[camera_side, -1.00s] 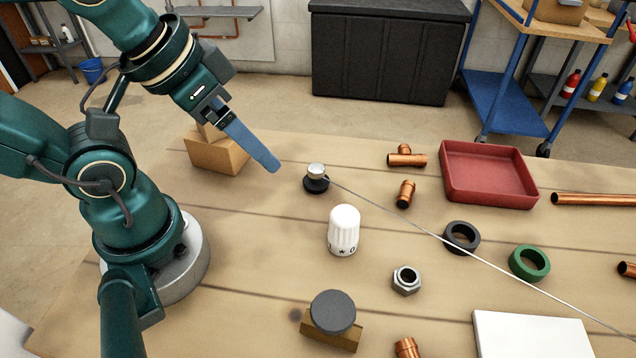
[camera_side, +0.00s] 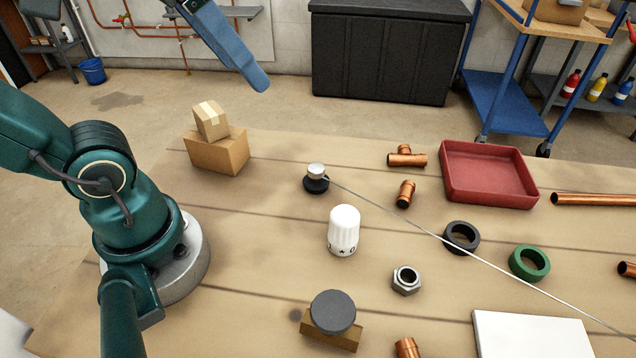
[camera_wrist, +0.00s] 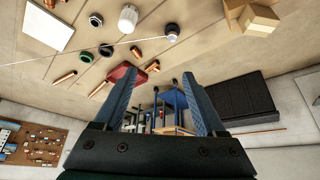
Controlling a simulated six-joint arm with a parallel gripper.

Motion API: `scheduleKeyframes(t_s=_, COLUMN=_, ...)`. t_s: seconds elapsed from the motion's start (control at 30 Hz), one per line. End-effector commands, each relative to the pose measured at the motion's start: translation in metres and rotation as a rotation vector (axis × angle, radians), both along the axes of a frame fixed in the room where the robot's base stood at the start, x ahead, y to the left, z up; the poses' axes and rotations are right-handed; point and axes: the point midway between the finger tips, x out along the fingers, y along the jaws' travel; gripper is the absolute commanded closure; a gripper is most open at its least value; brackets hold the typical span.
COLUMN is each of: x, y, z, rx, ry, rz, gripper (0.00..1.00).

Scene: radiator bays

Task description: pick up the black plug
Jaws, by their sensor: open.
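A small piece with a round black base and a silver top (camera_side: 316,181), with a thin pale line running from it, stands on the bench left of centre; it looks like the black plug. It also shows at the top of the wrist view (camera_wrist: 172,31). A dark grey disc (camera_side: 333,311) leans on a small brown block near the front, so I cannot be fully sure which piece is meant. My gripper (camera_side: 256,82) is raised well above the bench's back edge, up and left of the plug. In the wrist view its blue fingers (camera_wrist: 160,74) are apart and empty.
The pale line crosses the bench to the lower right. A white thermostat head (camera_side: 344,230) stands close to the plug. A nut (camera_side: 406,280), a black ring (camera_side: 461,237), a green ring (camera_side: 529,263), copper fittings and a red tray (camera_side: 490,200) lie rightward. Cardboard boxes (camera_side: 216,153) sit at back left.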

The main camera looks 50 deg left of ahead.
Motion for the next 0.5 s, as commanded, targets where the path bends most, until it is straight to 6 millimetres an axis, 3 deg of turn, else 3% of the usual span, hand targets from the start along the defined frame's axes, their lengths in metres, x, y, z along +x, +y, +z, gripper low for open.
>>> scheduleKeyframes(t_s=0.07, x=0.001, y=0.000, z=0.010, rx=0.007, ry=-0.002, rz=-0.007, gripper=0.27)
scheduleKeyframes(t_s=0.27, x=0.010, y=0.023, z=-0.010, rx=0.327, ry=0.040, rz=-0.309, gripper=0.27)
scheduleKeyframes(t_s=0.5, x=0.033, y=0.049, z=-0.020, rx=0.812, ry=0.116, rz=-0.791, gripper=0.27)
